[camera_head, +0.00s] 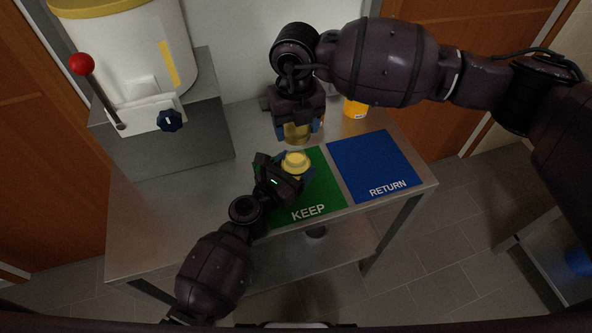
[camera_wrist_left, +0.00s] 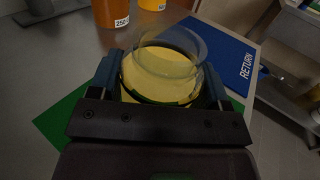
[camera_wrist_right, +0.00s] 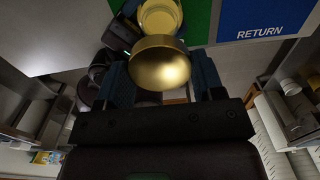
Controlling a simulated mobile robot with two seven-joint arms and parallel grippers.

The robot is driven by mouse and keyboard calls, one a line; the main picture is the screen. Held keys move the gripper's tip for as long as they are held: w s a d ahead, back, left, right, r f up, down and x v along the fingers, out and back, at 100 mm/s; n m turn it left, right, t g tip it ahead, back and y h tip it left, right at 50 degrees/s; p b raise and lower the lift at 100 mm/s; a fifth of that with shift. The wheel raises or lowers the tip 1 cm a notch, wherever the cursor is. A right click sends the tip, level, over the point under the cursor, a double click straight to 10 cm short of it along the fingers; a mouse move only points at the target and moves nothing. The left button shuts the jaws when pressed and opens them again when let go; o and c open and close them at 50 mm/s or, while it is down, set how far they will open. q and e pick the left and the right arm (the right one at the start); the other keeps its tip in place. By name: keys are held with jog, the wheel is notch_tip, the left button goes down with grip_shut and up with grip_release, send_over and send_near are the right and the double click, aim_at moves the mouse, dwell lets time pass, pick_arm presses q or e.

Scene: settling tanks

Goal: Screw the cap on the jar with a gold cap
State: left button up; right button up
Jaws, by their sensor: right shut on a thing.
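The open jar (camera_head: 296,165) is clear glass with yellow contents; it also shows in the left wrist view (camera_wrist_left: 150,82) and the right wrist view (camera_wrist_right: 160,15). It is at the green KEEP mat (camera_head: 322,190); its base is hidden. My left gripper (camera_head: 283,177) is shut on the jar, with fingers on both sides. My right gripper (camera_head: 299,128) points down and is shut on the gold cap (camera_wrist_right: 160,65). The cap also shows in the head view (camera_head: 297,133). It is held above and a little behind the jar, apart from its rim.
The blue RETURN mat (camera_head: 372,165) lies empty to the right of the green mat. An orange container (camera_head: 354,107) stands behind the mats. A white tank (camera_head: 130,50) on a grey block, with a red-knobbed lever (camera_head: 82,64), is at the back left.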

aim_at(296, 156)
pick_arm(q)
jog(key=c, duration=0.7)
jog(key=shift+o, duration=0.2)
pick_arm(e)
jog(key=shift+f, duration=2.5)
jog(key=shift+f, duration=0.15)
jog(key=shift+f, duration=0.75)
jog(key=shift+f, duration=0.55)
